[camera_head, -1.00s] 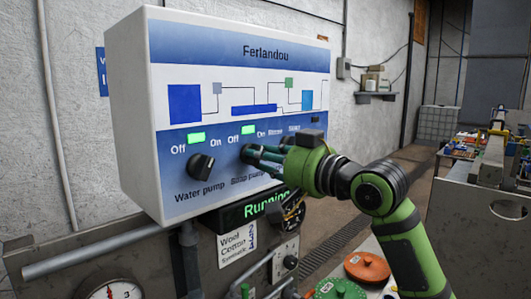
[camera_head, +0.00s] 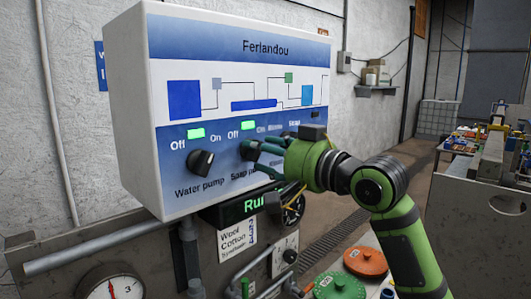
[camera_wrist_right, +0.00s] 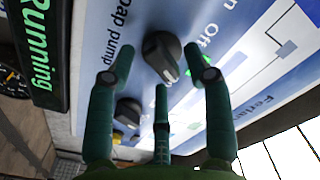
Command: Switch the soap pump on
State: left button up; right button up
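The soap pump knob (camera_head: 247,150) is a black rotary switch on the white and blue Ferlandou panel (camera_head: 240,50). In the right wrist view the knob (camera_wrist_right: 163,52) stands beyond my fingertips, above its partly cut-off label, and its pointer is tilted towards lower right there. The light (camera_head: 248,125) above it in the head view is lit green. My right gripper (camera_head: 266,155) is just right of the knob, its green fingers spread apart. The right wrist view shows the open, empty gripper (camera_wrist_right: 161,82); I cannot tell whether a finger touches the knob. My left gripper is out of view.
The water pump knob (camera_head: 200,163) sits to the left, under another lit green light (camera_head: 196,133). In the right wrist view another black knob (camera_wrist_right: 128,111) is beside my left-hand finger. A Running display (camera_head: 250,204) hangs below the panel. Orange (camera_head: 365,262) and green (camera_head: 340,286) lids stand low right.

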jog(key=shift+f, duration=0.1)
jog(key=v, duration=1.2)
jog(key=b+v, duration=0.1)
jog(key=v, duration=0.8)
